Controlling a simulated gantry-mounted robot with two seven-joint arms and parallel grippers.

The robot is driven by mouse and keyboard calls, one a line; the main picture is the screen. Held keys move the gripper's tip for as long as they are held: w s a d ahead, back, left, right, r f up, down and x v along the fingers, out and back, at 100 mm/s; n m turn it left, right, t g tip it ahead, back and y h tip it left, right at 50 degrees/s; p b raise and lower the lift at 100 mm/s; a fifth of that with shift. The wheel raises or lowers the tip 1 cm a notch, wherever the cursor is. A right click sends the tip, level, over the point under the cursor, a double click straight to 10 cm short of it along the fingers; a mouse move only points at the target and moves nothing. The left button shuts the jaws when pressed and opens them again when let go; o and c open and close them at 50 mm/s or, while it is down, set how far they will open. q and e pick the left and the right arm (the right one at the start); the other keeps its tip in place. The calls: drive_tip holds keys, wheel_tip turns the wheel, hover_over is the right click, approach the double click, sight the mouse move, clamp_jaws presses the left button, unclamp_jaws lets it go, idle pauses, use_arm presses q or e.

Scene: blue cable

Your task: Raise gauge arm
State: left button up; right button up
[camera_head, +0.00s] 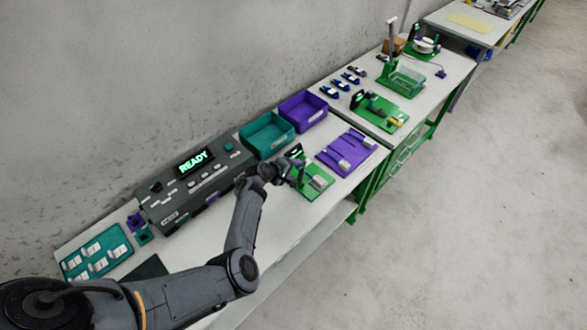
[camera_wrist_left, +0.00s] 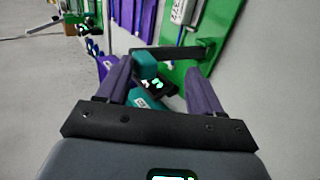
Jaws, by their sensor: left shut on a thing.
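The green gauge fixture (camera_head: 317,183) stands near the front of the bench, with a pale block on its plate. It also shows in the left wrist view (camera_wrist_left: 222,42). A black gauge arm (camera_wrist_left: 172,51) crosses in front of the green plate there, with a teal piece (camera_wrist_left: 145,66) and a small dark display with lit green marks by it. My left gripper (camera_head: 297,172) is at the fixture's left side, shut on the gauge arm; the exact contact is partly hidden between the fingers. My right gripper is not in view.
A grey console (camera_head: 194,186) reading READY is left of the fixture. A teal bin (camera_head: 266,134) and a purple bin (camera_head: 303,111) stand behind it. A purple tray (camera_head: 347,151) lies to the right. A teal tray (camera_head: 95,253) is at the far left.

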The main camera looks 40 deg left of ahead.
use_arm(q)
drive_tip(key=s+a+r+p, duration=0.1)
drive_tip(key=s+r+p, duration=0.1)
drive_tip(key=s+p, duration=1)
drive_tip(key=shift+s, duration=0.3)
idle(0.7)
drive_tip(key=shift+a, duration=0.1)
drive_tip(key=shift+r+p, duration=0.1)
drive_tip(key=shift+p, duration=0.2)
drive_tip(key=p+v, duration=0.1)
drive_tip(key=v, duration=0.9)
drive_tip(key=shift+s+r+p, duration=0.25)
drive_tip(key=shift+p, duration=0.05)
